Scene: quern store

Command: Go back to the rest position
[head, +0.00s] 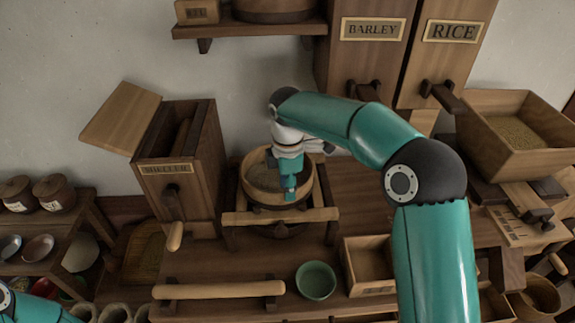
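My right arm reaches in from the lower right and bends over toward the middle. Its gripper (290,192) points down over the round wooden tub (248,188), which holds grainy brownish stuff. I cannot tell whether its fingers are open or shut, or whether they touch the contents. Only a small teal part of my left arm shows at the lower left corner; the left gripper is out of view.
Barley (360,55) and rice (440,60) bins hang at the back. A green bowl (316,280) and an open wooden box (368,265) stand in front. A grain tray (515,135) is at right.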

